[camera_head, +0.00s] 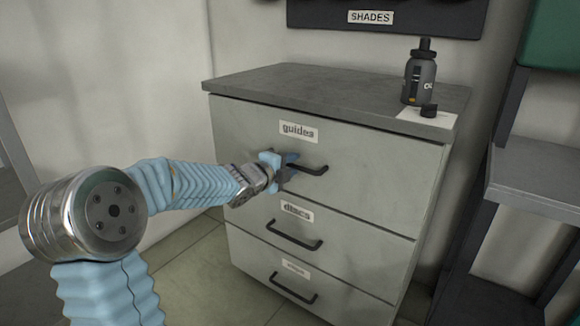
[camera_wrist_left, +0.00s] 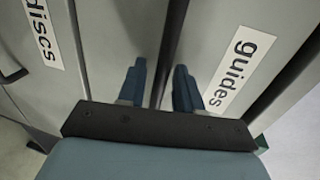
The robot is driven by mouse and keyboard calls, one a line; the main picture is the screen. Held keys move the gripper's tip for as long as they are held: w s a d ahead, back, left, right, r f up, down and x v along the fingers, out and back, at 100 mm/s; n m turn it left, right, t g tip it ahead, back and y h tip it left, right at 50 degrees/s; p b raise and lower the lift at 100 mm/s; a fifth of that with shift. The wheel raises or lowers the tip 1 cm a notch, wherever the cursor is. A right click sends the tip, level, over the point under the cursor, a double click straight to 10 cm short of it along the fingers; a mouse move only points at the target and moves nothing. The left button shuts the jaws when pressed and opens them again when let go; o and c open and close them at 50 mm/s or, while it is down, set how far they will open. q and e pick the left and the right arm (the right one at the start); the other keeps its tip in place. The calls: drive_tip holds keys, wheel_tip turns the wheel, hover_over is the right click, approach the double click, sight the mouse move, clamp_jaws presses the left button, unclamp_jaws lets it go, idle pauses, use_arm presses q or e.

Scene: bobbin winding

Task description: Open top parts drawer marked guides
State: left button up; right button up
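The guides drawer (camera_head: 371,173) is the top drawer of a grey cabinet and looks flush with its front. Its white label reads "guides" (camera_head: 298,131), and this label also shows in the left wrist view (camera_wrist_left: 240,72). The drawer's dark bar handle (camera_head: 318,170) sits below the label. My left gripper (camera_head: 290,168) is at the left part of this handle. In the left wrist view its two blue fingers (camera_wrist_left: 160,88) stand apart, one on each side of the dark handle (camera_wrist_left: 171,50), with narrow gaps. My right gripper is in neither view.
Below are the discs drawer (camera_head: 350,235) and a third drawer (camera_head: 325,290), each with a bar handle. A dark bottle (camera_head: 420,75) stands on the cabinet top (camera_head: 310,90). A grey shelf (camera_head: 540,168) stands at the right. Floor shows left of the cabinet.

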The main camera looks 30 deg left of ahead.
use_arm(q)
drive_tip(key=shift+w, duration=0.1)
clamp_jaws()
idle(0.4)
